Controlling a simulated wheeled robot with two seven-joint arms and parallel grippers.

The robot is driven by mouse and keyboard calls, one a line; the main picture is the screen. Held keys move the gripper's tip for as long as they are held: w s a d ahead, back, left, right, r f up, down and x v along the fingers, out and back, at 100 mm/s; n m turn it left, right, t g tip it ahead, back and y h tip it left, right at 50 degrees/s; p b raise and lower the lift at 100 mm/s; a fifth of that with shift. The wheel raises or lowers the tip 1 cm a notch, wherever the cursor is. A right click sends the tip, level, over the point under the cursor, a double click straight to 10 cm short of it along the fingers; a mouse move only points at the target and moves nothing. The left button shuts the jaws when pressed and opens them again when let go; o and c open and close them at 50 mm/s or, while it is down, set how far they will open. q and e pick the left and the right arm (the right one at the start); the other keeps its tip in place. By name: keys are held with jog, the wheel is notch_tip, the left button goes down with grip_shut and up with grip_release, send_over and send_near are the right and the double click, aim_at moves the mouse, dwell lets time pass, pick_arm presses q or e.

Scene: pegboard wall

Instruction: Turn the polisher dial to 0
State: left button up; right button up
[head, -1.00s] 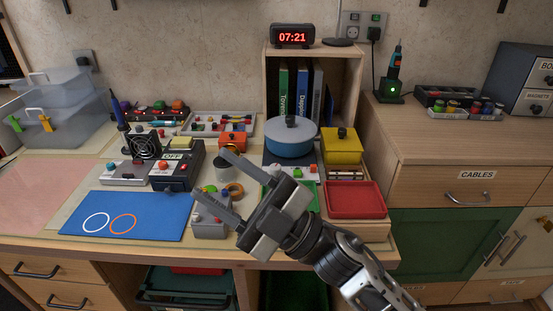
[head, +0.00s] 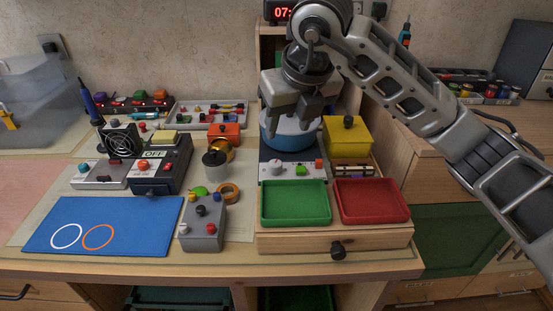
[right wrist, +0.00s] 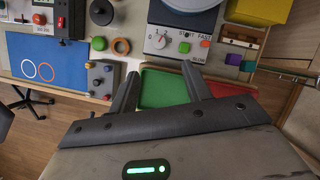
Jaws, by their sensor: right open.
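The polisher (head: 292,143) has a blue round drum and a pale front panel, set on the wooden platform. Its pale dial (head: 276,168) is at the left of the panel, with a green button to its right. In the right wrist view, the dial (right wrist: 160,42) lies ahead of the gap between my fingertips. My left gripper is not in view.
A green tray (head: 296,222) and a red tray (head: 371,222) lie in front of the polisher. A yellow box (head: 347,152) stands to its right. A grey button box (head: 204,235) and an orange tape roll (head: 229,192) lie to the left.

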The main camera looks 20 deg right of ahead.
aim_at(276, 164)
jog(key=x, duration=1.2)
jog(key=shift+a+f, duration=0.15)
jog(key=shift+f, duration=0.2)
jog(key=shift+b, duration=0.3)
jog(key=c, duration=1)
